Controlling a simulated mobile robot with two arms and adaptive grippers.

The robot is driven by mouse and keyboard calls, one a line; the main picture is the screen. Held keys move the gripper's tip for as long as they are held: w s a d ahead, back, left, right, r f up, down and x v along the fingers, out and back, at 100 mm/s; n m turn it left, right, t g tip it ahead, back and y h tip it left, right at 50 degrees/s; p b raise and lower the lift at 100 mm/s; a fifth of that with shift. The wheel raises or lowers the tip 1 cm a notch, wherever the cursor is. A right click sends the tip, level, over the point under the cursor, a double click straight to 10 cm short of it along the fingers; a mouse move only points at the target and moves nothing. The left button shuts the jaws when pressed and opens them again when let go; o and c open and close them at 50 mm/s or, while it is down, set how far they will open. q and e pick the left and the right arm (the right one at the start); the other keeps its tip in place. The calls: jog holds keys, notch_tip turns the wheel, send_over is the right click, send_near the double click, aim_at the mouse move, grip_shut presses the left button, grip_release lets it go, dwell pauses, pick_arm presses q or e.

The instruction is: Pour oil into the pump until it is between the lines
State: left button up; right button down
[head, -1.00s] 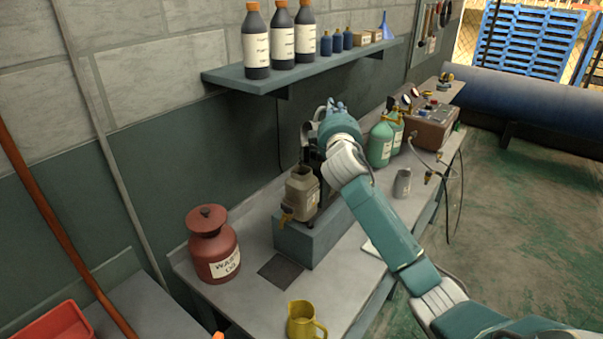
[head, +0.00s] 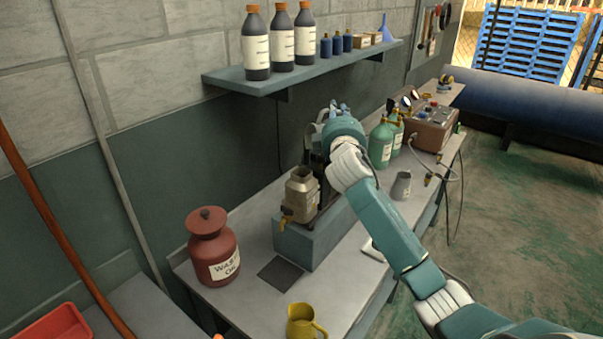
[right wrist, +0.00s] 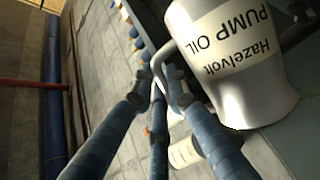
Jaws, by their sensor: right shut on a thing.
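The pump (head: 299,196), a tan-grey body with an open neck and a brass tap, stands on a teal block (head: 310,245) on the bench. My right gripper (head: 340,107) is above and behind it, with its fingers largely hidden by my own wrist. In the right wrist view my right gripper (right wrist: 164,84) is shut on the handle of a pale metal jug (right wrist: 235,70) labelled "Hazelvolt PUMP OIL". The label appears upside down and slanted there. The head view hides most of the jug. The oil level and lines cannot be made out. My left gripper is out of view.
A red waste oil can (head: 213,250) and a yellow jug (head: 305,322) stand nearer on the bench (head: 235,300). A small grey jug (head: 402,185), green cylinders (head: 381,145) and a red-brown machine (head: 430,128) stand right. A bottle shelf (head: 300,75) overhangs behind.

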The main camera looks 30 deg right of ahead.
jog(key=shift+a+n+t+b, duration=0.3)
jog(key=shift+a+n+b, duration=0.15)
jog(key=shift+n, duration=0.15)
dwell(2.6)
jog(key=d+m+p, duration=0.1)
jog(key=p, duration=0.1)
jog(key=d+r+m+g+p, duration=0.1)
jog(key=shift+d+r+m+p, duration=0.1)
jog(key=shift+r+m+p, duration=0.2)
jog(key=shift+p, duration=0.1)
jog(key=shift+s+d+f+m+g+y+p, duration=0.2)
jog(key=shift+d+f+m+g+y+p, duration=0.1)
jog(key=shift+d+f+m+p, duration=0.35)
jog(key=shift+a, duration=0.1)
jog(key=shift+b, duration=0.3)
jog(key=shift+w, duration=0.1)
